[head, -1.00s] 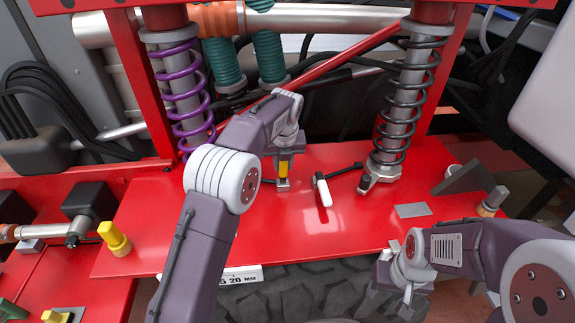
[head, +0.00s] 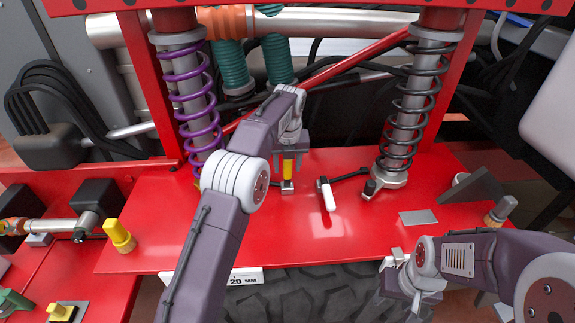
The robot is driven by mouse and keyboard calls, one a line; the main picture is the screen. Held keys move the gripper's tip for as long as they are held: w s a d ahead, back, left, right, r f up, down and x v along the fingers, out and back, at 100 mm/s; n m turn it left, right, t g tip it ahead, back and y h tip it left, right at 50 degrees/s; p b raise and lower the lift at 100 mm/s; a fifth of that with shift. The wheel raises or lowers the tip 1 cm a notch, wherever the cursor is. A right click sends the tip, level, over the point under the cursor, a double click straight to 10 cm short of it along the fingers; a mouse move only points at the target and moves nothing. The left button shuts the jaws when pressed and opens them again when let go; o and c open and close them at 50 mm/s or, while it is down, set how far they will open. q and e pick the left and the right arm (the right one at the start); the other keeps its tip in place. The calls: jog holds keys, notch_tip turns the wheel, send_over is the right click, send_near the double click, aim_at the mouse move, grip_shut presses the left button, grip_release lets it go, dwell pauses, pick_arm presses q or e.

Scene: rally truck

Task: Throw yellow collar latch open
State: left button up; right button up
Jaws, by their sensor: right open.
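The yellow latch handle (head: 288,170) stands above the red deck with a grey block at its foot, between the two coil springs. My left gripper (head: 291,150) is over its upper part, with the jaws close around or against it. I cannot tell if they are shut on it. The latch's link toward the purple spring (head: 190,100) is largely hidden by my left arm, as is the spring's foot. My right gripper (head: 402,277) is open and empty at the deck's front edge, over the tyre.
A white-handled lever (head: 326,195) lies right of the yellow handle, its black rod reaching toward the black spring (head: 408,110). A yellow knob (head: 119,235) stands at the deck's left front. A grey plate (head: 418,217) lies at right. The deck's front middle is clear.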

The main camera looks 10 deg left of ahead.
pick_arm(q)
jog(key=v, duration=0.7)
jog(key=shift+s+r, duration=0.1)
jog(key=shift+r, duration=0.2)
